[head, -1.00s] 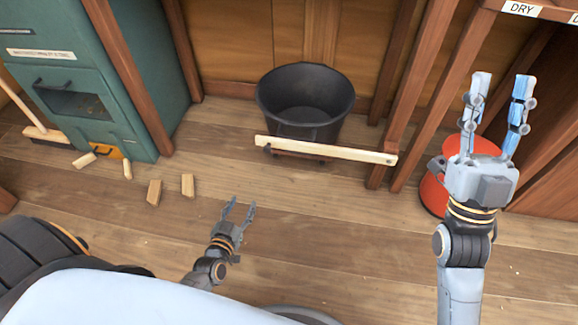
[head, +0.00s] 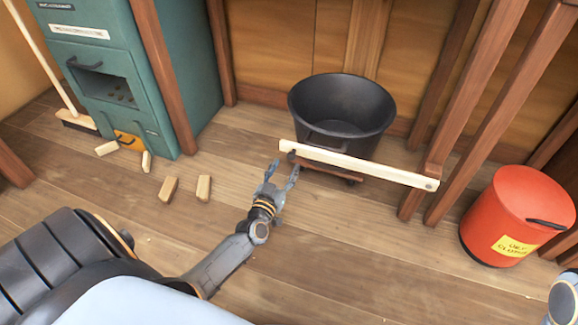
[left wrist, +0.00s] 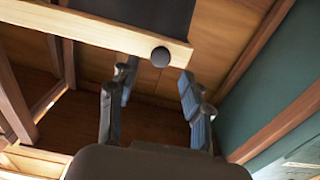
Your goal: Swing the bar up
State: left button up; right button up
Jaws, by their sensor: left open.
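The pale wooden bar (head: 365,167) lies nearly level in front of a black tub, its right end fixed at a brown post by a small round pivot. A dark round knob (left wrist: 160,56) sits near its free left end. My left gripper (head: 282,172) is open and empty, its fingers pointing up at the bar's left end. In the left wrist view the bar (left wrist: 100,28) crosses the top, with the knob seen between the open fingertips (left wrist: 156,76). I cannot tell whether they touch it. My right gripper is out of view.
The black tub (head: 340,105) stands behind the bar on a low wooden base. A red bin (head: 515,215) is at the right, beyond the brown posts (head: 450,130). A teal stove (head: 110,50) and several wood blocks (head: 168,188) are at the left. The front floor is clear.

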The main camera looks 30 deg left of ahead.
aim_at(291, 157)
pick_arm(q)
jog(key=shift+b+x, duration=0.55)
jog(key=shift+x, duration=1.4)
grip_shut()
